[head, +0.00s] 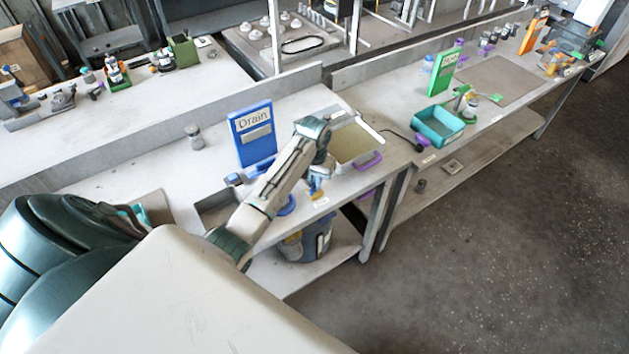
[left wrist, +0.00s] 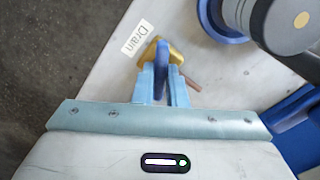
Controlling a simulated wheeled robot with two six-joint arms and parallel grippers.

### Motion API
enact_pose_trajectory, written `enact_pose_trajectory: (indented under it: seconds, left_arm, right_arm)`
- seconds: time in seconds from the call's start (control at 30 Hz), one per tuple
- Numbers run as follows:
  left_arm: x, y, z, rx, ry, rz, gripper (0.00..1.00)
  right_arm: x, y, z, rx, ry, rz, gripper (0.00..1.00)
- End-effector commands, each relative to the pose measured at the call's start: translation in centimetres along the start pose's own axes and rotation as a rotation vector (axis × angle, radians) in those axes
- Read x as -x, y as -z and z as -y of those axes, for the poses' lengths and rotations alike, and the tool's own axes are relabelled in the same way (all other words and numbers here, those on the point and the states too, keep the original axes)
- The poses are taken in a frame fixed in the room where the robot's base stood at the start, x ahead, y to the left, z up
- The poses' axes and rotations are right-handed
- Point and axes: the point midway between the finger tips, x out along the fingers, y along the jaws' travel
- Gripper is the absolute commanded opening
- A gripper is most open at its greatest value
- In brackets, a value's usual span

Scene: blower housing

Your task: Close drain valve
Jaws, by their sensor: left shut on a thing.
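The drain valve shows in the left wrist view as a brass body (left wrist: 176,50) with a blue lever handle (left wrist: 163,58). It is at the table edge beside a white "Drain" label (left wrist: 137,37). My left gripper (left wrist: 165,75) has its two light-blue fingers shut on the handle, one on each side. In the head view my left gripper (head: 318,178) reaches down to the brass valve (head: 317,196) at the front edge of the table. The fingers and arm partly hide the valve there. My right gripper is not in view.
A blue "Drain" sign (head: 252,135) stands behind my left arm. A beige tray (head: 357,143) lies right of the gripper. A bucket (head: 310,243) stands on the shelf below. A grey cylindrical part and a blue ring (left wrist: 215,22) are close to the gripper.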

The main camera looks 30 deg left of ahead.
Motion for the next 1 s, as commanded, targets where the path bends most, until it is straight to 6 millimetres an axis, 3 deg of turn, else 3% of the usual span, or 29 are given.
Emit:
enact_pose_trajectory:
  seconds: [0.5,1.0]
  left_arm:
    - [0.06,0.06,0.01,-0.433,0.001,-0.002,0.00]
    - [0.07,0.07,0.00,-0.600,0.000,-0.002,0.00]
  right_arm:
    - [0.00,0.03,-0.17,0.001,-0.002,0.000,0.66]
    - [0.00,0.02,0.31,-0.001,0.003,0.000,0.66]
